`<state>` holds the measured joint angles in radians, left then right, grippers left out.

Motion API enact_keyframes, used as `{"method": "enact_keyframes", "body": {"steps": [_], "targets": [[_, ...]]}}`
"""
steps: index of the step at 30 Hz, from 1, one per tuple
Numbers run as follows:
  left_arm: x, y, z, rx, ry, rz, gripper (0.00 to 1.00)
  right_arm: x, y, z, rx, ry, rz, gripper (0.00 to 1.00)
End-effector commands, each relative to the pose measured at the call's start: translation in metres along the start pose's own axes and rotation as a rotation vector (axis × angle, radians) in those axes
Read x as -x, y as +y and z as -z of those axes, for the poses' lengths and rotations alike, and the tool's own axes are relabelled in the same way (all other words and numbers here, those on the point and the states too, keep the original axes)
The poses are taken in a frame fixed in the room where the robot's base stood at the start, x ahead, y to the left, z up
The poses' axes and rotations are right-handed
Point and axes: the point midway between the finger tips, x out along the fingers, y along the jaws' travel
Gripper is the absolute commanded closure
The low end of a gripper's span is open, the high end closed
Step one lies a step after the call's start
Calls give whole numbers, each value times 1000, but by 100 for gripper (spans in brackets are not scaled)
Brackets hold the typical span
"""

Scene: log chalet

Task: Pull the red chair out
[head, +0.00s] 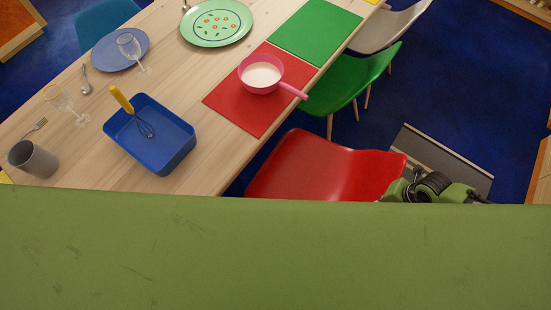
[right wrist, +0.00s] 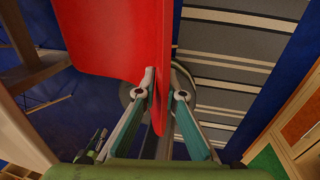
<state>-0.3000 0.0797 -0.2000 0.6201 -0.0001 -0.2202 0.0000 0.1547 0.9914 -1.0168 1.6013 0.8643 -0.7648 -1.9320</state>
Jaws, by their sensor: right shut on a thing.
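The red chair (head: 325,168) stands at the near right side of the wooden table, its seat beside the table edge and its backrest away from it. Its lower part is hidden in the head view. My right arm shows at the backrest's right end. In the right wrist view, the red chair (right wrist: 115,35) fills the upper left, and my right gripper (right wrist: 163,92) is shut on the edge of its shell, one finger on each side. My left gripper is not in view.
The wooden table (head: 185,60) holds a blue bin (head: 168,150) with a whisk, a pink pan (head: 262,72) on a red mat, plates and glasses. A green chair (head: 355,80) stands just beyond the red one. A striped grey rug (head: 435,150) lies on the blue floor at right.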

Motion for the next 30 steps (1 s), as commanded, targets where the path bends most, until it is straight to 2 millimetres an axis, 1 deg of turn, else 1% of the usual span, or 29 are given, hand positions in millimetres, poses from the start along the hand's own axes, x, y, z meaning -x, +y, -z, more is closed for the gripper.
{"method": "enact_keyframes", "body": {"steps": [1,7,16,19,30], "targets": [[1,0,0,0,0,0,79,4,4,-4,-6,-7,-8,100],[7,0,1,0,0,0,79,4,4,-4,-65,-16,-8,100],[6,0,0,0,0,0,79,3,3,-4,-77,-18,-9,100],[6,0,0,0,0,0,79,4,-3,-4,-76,-19,-8,100],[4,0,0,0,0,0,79,9,-34,-4,-76,-19,-4,100]]}}
